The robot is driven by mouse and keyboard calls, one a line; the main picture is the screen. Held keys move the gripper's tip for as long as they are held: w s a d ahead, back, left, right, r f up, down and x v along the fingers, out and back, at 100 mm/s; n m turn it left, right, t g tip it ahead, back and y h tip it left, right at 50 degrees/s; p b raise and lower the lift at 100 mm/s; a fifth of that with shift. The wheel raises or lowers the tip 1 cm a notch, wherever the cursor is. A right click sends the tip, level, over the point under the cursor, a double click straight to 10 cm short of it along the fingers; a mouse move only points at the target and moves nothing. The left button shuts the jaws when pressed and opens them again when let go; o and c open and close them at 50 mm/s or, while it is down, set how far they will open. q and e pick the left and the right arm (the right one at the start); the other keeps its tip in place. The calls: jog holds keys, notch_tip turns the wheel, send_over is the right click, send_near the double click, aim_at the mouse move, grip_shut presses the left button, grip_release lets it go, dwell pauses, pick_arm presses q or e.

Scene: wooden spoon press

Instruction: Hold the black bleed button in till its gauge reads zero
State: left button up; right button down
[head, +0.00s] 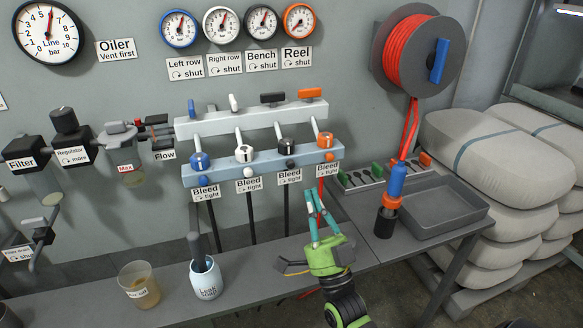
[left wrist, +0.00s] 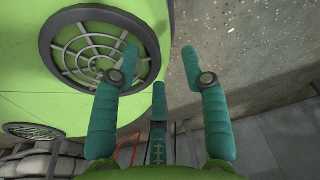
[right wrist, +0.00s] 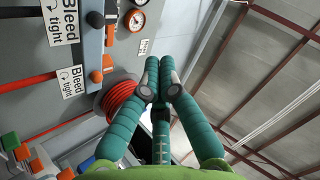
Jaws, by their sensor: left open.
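The black bleed button (head: 290,164) sits on the front of the light-blue manifold (head: 222,168), above the third "Bleed tight" label and below the black knob. It also appears in the right wrist view (right wrist: 95,19). The Bench gauge (head: 262,22) is above that column; its needle points up and slightly right, and its digits are too small to read. My right gripper (head: 313,190) is below and right of the button, apart from it, fingers pointing up. Its fingertips (right wrist: 158,64) meet with nothing between them. My left gripper (left wrist: 160,62) is open and empty.
Blue, white and orange bleed buttons share the manifold. An orange-blue tool (head: 395,185) stands in a black holder right of my right gripper. A grey tray (head: 465,208), a blue-white cup (head: 206,282) and an oiler jar (head: 140,288) are on the bench. A red hose reel (head: 409,50) hangs above.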

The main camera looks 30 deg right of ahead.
aim_at(291, 165)
pick_arm(q)
jog(key=w+t+b, duration=0.2)
jog(key=w, duration=0.7)
jog(key=shift+w+f, duration=0.3)
jog(key=shift+w, duration=0.1)
pick_arm(e)
jog(key=w+d, duration=0.1)
jog(key=w, duration=0.6)
jog(key=shift+w+d, duration=0.15)
jog(key=shift+d, duration=0.2)
pick_arm(q)
jog(key=shift+s+d, duration=0.1)
jog(key=shift+s, duration=0.05)
jog(key=shift+s+d, duration=0.15)
jog(key=shift+d, duration=0.15)
jog(key=shift+f+b, duration=0.15)
jog(key=shift+b, duration=0.15)
pick_arm(e)
jog(key=shift+w, duration=0.1)
jog(key=shift+w+d, duration=0.1)
jog(key=shift+w, duration=0.2)
